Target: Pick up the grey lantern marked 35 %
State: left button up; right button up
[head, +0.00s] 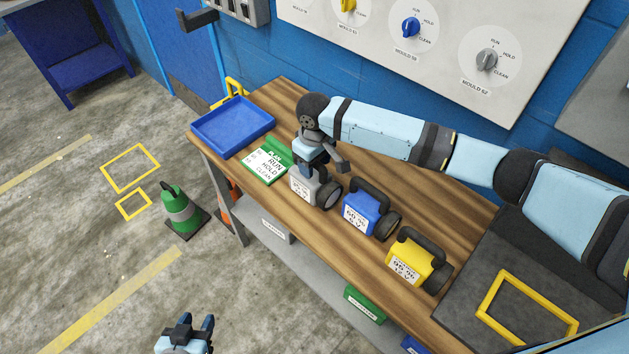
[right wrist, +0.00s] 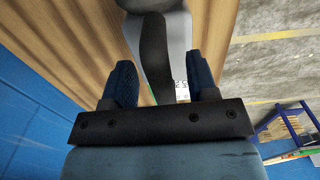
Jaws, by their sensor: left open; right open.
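The grey lantern (head: 302,189) stands on the wooden workbench, in the row with a blue and a yellow lantern. It has a white label on its front, too small to read surely, and a dark round lens at its right. My right gripper (head: 314,172) is right over it and hides its top and handle. In the right wrist view, the lantern's black handle (right wrist: 153,60) lies between the two open fingers of the gripper (right wrist: 161,80), with the grey body (right wrist: 178,35) beyond. My left gripper (head: 194,326) is open and empty over the floor, away from the bench.
The blue lantern (head: 360,214) and yellow lantern (head: 410,262) stand to the right on the bench (head: 325,240). A green-and-white sign (head: 267,162) and an empty blue tray (head: 232,127) lie to the left. A green cone (head: 181,212) stands on the floor.

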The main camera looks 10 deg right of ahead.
grip_shut()
jog(key=shift+r, duration=0.2)
